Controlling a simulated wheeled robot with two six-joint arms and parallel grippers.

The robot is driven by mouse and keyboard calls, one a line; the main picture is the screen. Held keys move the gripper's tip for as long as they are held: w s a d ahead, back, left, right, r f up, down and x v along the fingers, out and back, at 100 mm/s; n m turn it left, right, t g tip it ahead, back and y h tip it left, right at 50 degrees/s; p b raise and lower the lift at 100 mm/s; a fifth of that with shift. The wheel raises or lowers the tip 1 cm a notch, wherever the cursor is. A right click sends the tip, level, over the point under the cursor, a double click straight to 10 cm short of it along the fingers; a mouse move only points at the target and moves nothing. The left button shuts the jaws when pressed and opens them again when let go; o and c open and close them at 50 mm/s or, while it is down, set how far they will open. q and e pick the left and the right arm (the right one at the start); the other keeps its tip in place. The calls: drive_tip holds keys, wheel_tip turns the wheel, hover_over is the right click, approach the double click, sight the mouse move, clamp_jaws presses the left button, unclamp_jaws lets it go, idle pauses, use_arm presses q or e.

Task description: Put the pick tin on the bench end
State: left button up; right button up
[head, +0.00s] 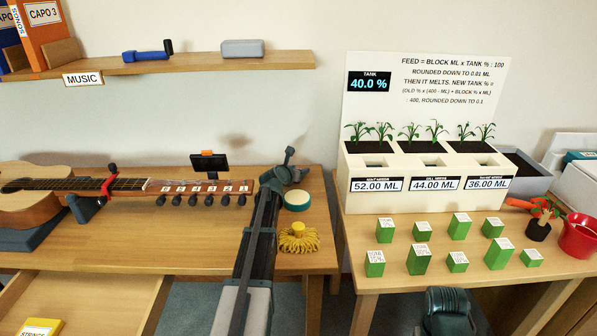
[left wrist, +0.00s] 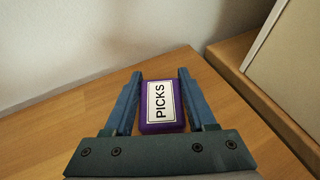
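The pick tin (left wrist: 161,104) is purple with a white label reading PICKS. In the left wrist view it lies on the wooden bench top, between the fingers of my left gripper (left wrist: 160,80), with narrow gaps at its sides. The fingers look open. In the head view my left gripper (head: 285,172) is over the back of the guitar bench near its right end, and I cannot make out the tin there. The bench end (head: 318,215) is the bare wood at the right edge.
A round green-rimmed pad (head: 297,200) and a yellow brush (head: 299,238) sit on the bench end. A guitar (head: 30,195) lies to the left. An open drawer (head: 90,305) juts out in front. A narrow gap separates the planter table (head: 400,275) at right.

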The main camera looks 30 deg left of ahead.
use_arm(q)
drive_tip(key=o, duration=0.4)
drive_tip(key=shift+r+p, duration=0.25)
drive_tip(key=shift+p, duration=0.05)
drive_tip(key=p+v, duration=0.4)
drive_tip(key=v, duration=0.8)
drive_tip(key=shift+p, duration=0.3)
